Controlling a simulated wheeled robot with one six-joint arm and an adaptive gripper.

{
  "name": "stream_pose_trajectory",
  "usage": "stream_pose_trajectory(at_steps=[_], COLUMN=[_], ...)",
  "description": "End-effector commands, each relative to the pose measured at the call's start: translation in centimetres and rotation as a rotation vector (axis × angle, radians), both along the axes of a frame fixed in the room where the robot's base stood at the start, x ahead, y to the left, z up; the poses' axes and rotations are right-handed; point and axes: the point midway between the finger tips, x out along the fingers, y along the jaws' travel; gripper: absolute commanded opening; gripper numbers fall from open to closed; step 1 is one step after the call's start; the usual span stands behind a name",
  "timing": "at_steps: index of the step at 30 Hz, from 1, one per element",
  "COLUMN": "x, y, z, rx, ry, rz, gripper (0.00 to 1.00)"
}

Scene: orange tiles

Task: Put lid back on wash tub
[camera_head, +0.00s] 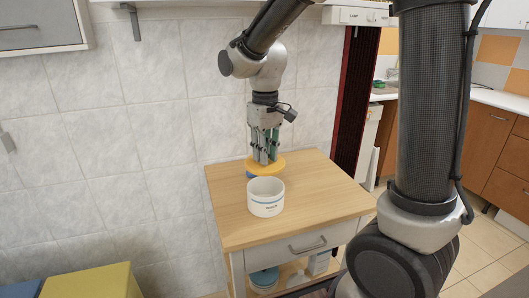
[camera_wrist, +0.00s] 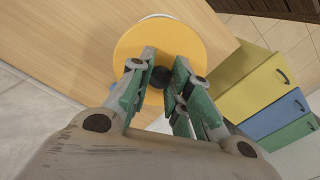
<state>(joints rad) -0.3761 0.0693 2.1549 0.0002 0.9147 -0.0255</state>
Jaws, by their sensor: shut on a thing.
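The wash tub (camera_head: 266,198) is a white round tub with a thin blue band and dark lettering. It stands upright and open on the wooden cabinet top. A round yellow lid (camera_head: 284,164) is behind it. My gripper (camera_head: 263,160) points down at the lid. In the wrist view, my gripper (camera_wrist: 163,68) is shut on the dark knob at the middle of the yellow lid (camera_wrist: 140,38). A white rim shows just past the lid's far edge. A bit of blue shows under the lid's left side in the head view; I cannot tell whether the lid touches the top.
The small wooden cabinet (camera_head: 232,233) has bare top around the tub and a drawer below. A lower shelf holds a blue-topped tub (camera_head: 264,278) and other items. A tiled wall stands close behind. Yellow and blue boxes (camera_head: 92,282) are at lower left.

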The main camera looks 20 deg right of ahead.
Motion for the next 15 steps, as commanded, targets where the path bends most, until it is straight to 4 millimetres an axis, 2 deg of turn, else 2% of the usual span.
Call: stream_pose_trajectory(at_steps=[15], x=[-0.1], y=[0.0], z=[-4.8], rx=[-0.002], ry=[0.005], rz=[0.001], gripper=[0.03])
